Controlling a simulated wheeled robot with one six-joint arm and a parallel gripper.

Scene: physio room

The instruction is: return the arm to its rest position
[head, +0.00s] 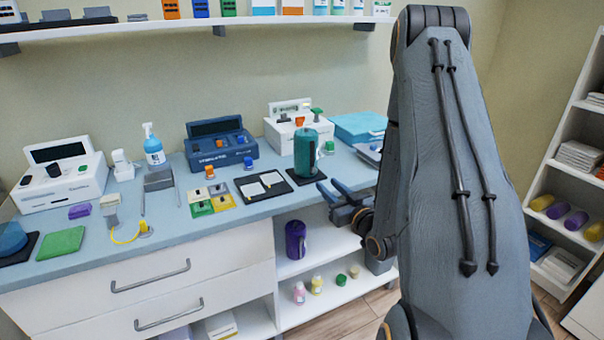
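My arm stands large at the right of the head view. My gripper (328,189) is at the counter's front edge, right of the middle. Its two fingers point left and away, with a gap between them, and I see nothing held there. A green cylindrical container (305,152) stands upright on a dark mat just beyond the fingers, apart from them. My upper arm link hides part of the counter's right end and the wall behind.
The blue-grey counter (240,218) carries several devices, a spray bottle (153,146) and colored pads. Below are drawers (150,268) and open shelves with a purple container (295,240). A white shelf rack (572,160) stands at the right. A wall shelf (255,22) runs above.

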